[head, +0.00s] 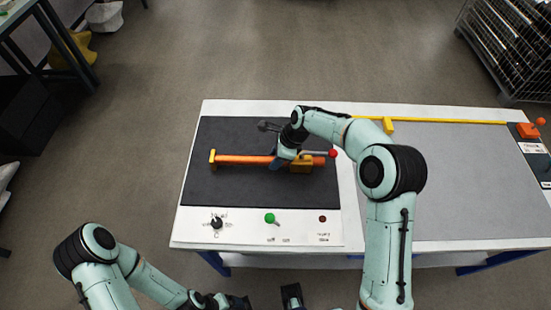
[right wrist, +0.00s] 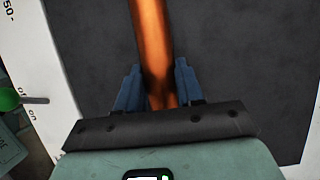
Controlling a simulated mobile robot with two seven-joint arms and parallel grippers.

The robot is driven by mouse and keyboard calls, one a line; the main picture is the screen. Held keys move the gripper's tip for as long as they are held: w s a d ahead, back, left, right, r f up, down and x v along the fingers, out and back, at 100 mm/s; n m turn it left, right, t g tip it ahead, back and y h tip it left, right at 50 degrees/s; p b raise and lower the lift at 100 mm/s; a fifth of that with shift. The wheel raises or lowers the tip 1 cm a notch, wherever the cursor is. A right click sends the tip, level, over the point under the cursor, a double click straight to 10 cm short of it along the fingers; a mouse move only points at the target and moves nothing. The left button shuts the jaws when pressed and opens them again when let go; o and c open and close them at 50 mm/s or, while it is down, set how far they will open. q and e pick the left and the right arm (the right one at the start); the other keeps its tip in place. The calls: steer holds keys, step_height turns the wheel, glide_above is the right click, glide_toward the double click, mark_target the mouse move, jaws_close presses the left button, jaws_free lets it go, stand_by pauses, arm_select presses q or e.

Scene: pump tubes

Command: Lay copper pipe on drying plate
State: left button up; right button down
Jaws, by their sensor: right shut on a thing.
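The copper pipe (head: 245,159) is an orange-brown rod lying left to right across a dark plate (head: 235,190) on the white bench. Its left end is at a yellow upright piece (head: 212,159). I cannot tell whether the pipe touches the plate. My left gripper is low at the bottom edge, its jaws unclear.
A black knob (head: 216,222), a green switch (head: 269,218) and a red lamp (head: 322,219) are along the front panel. A grey surface (head: 465,180) to the right is clear, with a yellow rail (head: 450,120) behind.

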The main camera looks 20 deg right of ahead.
steer(key=shift+f, duration=0.2)
steer(key=shift+f, duration=0.1)
steer(key=c, duration=0.7)
jaws_free()
steer(key=p+v, duration=0.1)
steer(key=v, duration=1.1)
steer(key=shift+s, duration=0.1)
